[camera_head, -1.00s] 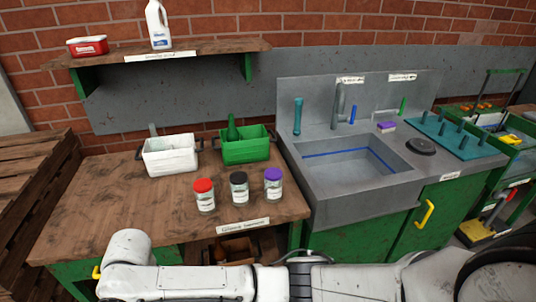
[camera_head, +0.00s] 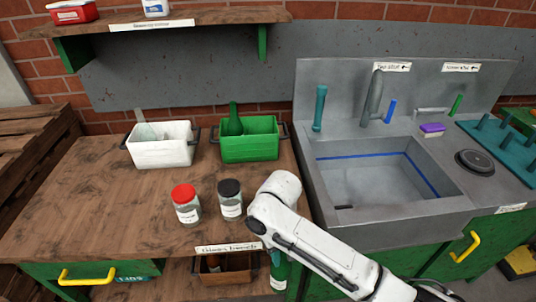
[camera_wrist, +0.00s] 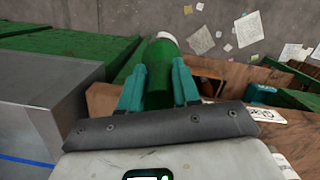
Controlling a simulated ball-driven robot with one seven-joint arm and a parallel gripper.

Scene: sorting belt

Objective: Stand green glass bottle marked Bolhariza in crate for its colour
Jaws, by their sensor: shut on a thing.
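My gripper (camera_wrist: 158,84) is shut on a green glass bottle (camera_wrist: 157,58), its teal fingers on either side of it in the wrist view. In the head view a green bottle part with a pale label (camera_head: 279,272) shows below the counter's front edge, beside my arm; my gripper is hidden there. The name on the label cannot be read. A green crate (camera_head: 250,153) stands at the back right of the wooden counter, with another green bottle (camera_head: 233,121) upright in its left part. A white crate (camera_head: 163,154) to its left holds a clear bottle (camera_head: 147,132).
A red-lidded jar (camera_head: 187,205) and a black-lidded jar (camera_head: 231,201) stand in front of the crates. My arm crosses the counter's right front. A sink (camera_head: 375,178) lies to the right. A wooden box (camera_head: 225,270) is under the counter. The counter's left side is clear.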

